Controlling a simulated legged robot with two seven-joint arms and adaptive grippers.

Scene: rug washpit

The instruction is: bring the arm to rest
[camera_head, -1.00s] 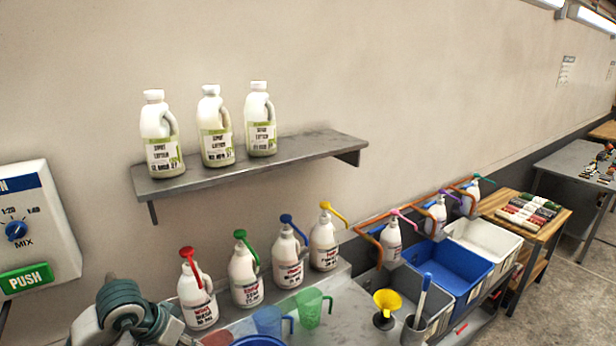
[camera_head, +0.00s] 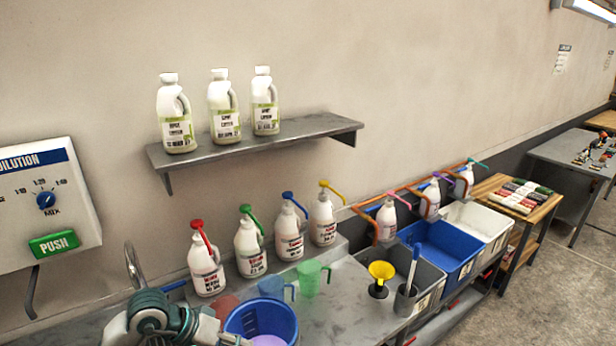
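A grey and teal section of my arm (camera_head: 160,322) rises from the bottom edge at lower left, in front of the counter. Its fingers do not show, and I cannot tell whether any gripper is holding something. No right arm or right gripper is in the view. Just right of the arm stands a blue bucket (camera_head: 262,318) with pale purple contents, partly cut off by the bottom edge.
Pump bottles (camera_head: 207,268) line the counter's back, with coloured jugs (camera_head: 309,279) and a yellow funnel (camera_head: 381,270) in front. A wall shelf (camera_head: 255,142) holds three bottles. A dilution panel (camera_head: 45,205) is at left; bins (camera_head: 440,255) and open floor (camera_head: 560,290) are at right.

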